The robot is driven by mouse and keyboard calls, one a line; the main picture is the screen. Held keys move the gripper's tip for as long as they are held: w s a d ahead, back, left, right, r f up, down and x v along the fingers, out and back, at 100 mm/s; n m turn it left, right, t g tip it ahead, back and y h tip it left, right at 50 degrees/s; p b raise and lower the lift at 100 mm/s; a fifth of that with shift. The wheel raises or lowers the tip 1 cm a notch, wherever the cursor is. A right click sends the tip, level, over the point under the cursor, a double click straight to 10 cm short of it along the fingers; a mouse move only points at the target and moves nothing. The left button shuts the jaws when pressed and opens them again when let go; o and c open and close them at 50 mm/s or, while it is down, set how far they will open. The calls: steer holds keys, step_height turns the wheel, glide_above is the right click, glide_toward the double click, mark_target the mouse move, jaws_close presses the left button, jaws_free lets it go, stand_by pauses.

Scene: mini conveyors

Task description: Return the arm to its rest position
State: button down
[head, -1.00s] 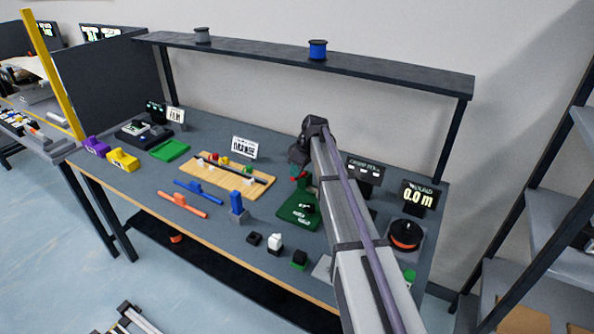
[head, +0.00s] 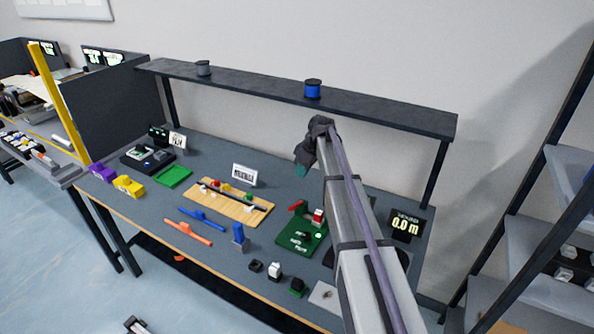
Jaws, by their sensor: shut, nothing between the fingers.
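My arm (head: 358,235) reaches up from the bottom right over the workbench (head: 125,205). Its dark wrist end (head: 318,130) is raised in front of the bench's back shelf. My gripper (head: 302,169) hangs at the wrist's lower left, above the back part of the bench. It is small and dark against the bench; it is shut and holds nothing. It is apart from the green board (head: 290,238) below it. My arm hides part of the bench's right side.
A shelf (head: 400,112) carries a blue spool (head: 313,89) and a grey spool (head: 204,68). A wooden board (head: 255,216) with coloured parts, a blue block (head: 239,233) and a display (head: 405,224) stand on the bench. A rack (head: 530,240) stands at the right.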

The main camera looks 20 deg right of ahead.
steer(key=s+a+f+m+h+b, duration=0.1)
steer(key=s+a+m, duration=0.25)
steer(key=s, duration=0.75)
steer(key=s+a+f+m+g+h+b, duration=0.1)
steer(key=s+a+f+m+h, duration=0.2)
steer(key=s, duration=0.8)
steer(key=s+a+m+b, duration=0.1)
steer(key=s+a+m, duration=0.25)
steer(key=s, duration=0.75)
steer(key=a+f+n+y+b, duration=0.1)
steer(key=a+f+b, duration=0.3)
steer(key=f+b, duration=0.8)
steer(key=s+a+f+n+b, duration=0.1)
steer(key=a+f+b, duration=0.4)
steer(key=f+b, duration=0.8)
steer(key=a+f+n+y+b, duration=0.15)
steer(key=a+f+b, duration=0.25)
steer(key=f+b, duration=0.8)
steer(key=d+f+b, duration=0.4)
steer(key=f+b, duration=0.8)
steer(key=w+d+f+m+h+b, duration=0.1)
steer(key=d+f+b, duration=0.3)
steer(key=f+b, duration=0.9)
steer(key=d+f+m+h+b, duration=0.1)
steer(key=d+f+b, duration=0.3)
steer(key=f+b, duration=0.8)
steer(key=shift+w+f+b, duration=0.35)
steer(key=shift+f+b, duration=0.05)
steer(key=shift+b, duration=0.2)
